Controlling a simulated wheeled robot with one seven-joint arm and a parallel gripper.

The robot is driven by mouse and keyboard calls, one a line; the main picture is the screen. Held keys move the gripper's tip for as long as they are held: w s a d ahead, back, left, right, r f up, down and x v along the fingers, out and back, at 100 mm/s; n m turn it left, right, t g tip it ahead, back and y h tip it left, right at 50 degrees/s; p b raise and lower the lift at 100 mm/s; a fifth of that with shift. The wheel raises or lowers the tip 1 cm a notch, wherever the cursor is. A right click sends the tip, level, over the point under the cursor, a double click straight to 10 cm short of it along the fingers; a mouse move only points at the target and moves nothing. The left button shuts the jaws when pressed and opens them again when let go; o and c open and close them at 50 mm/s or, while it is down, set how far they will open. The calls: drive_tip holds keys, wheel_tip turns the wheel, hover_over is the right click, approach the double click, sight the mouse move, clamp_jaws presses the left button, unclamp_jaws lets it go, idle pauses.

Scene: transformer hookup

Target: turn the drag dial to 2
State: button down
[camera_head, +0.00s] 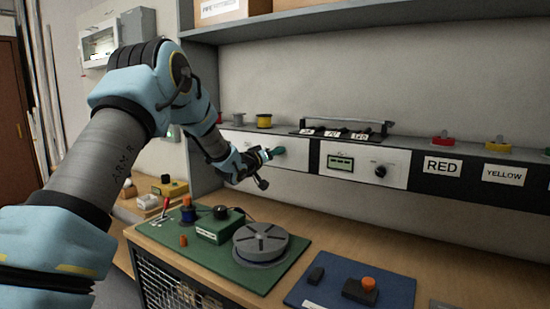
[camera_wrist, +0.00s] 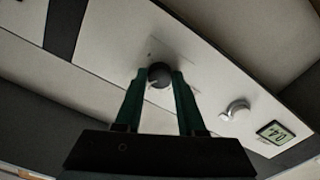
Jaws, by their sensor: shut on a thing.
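My gripper (camera_head: 276,151) reaches to the left white front panel (camera_head: 294,154) below the shelf in the head view. In the wrist view, its two green fingers (camera_wrist: 160,78) are shut on a round dark dial (camera_wrist: 159,69), one finger on each side. A light mark shows low on the dial's face. Faint markings stand on the panel around it, too small to read, so I cannot tell the setting. In the head view the held dial is hidden by my gripper.
A pale knob (camera_wrist: 236,108) and a lit display (camera_wrist: 274,132) sit beside the dial. A right panel holds another display (camera_head: 341,163) and a black knob (camera_head: 380,171). Below are a green board (camera_head: 219,257) with a grey reel (camera_head: 261,241) and a blue board (camera_head: 314,293).

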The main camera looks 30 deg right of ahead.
drive_tip(key=n, duration=0.6)
drive_tip(key=shift+b, duration=0.35)
drive_tip(key=shift+n, duration=0.3)
drive_tip(key=c, duration=0.5)
unclamp_jaws()
drive_tip(key=b+v, duration=0.4)
drive_tip(key=v, duration=0.7)
drive_tip(key=shift+r, duration=0.1)
